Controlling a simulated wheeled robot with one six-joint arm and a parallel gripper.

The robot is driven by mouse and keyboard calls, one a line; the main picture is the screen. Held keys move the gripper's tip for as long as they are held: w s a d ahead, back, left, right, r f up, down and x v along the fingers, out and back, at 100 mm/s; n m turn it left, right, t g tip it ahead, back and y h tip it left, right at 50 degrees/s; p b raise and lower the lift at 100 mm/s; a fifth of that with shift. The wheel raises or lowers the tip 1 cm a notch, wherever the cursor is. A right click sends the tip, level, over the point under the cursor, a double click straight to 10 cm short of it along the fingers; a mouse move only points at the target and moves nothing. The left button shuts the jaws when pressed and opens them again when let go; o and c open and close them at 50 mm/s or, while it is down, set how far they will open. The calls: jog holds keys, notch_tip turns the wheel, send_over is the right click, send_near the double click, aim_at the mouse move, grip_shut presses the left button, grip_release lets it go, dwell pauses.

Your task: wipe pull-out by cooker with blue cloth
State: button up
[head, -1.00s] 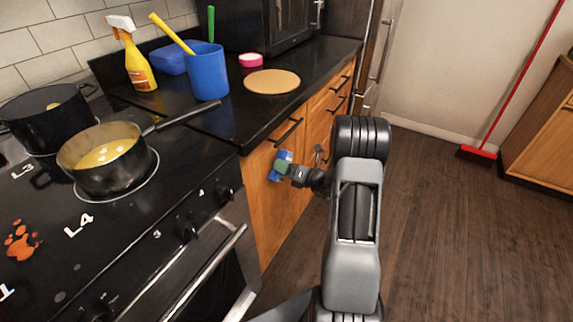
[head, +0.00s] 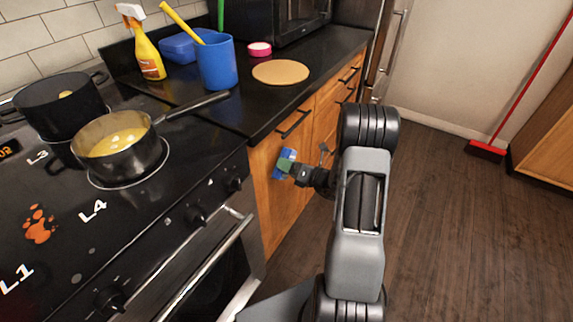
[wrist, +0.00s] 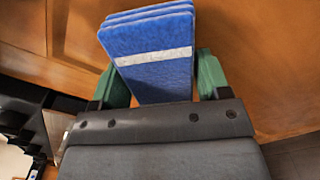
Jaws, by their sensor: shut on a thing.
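My gripper (head: 285,168) is shut on the blue cloth (wrist: 148,55), which is folded and has a pale stripe. In the wrist view the cloth stands between the two green fingers and its far end is at the wooden front. In the head view a blue edge of the cloth (head: 287,154) shows at the pull-out (head: 267,190), the wooden front just right of the cooker (head: 150,225). The cloth appears to be against this front, below its dark bar handle (head: 293,124). Exact contact is hard to tell.
A pan with yellow contents (head: 117,150) and a dark pot (head: 62,105) stand on the hob. The counter holds a blue container (head: 217,62), a spray bottle (head: 146,50) and a round board (head: 281,72).

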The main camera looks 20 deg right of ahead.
jog(key=shift+p+v, duration=0.5)
jog(key=shift+v, duration=2.2)
jog(key=shift+s, duration=0.15)
jog(key=p+v, duration=0.1)
jog(key=v, duration=0.1)
jog(key=shift+s+d, duration=0.25)
jog(key=shift+d, duration=0.05)
jog(key=shift+a, duration=0.1)
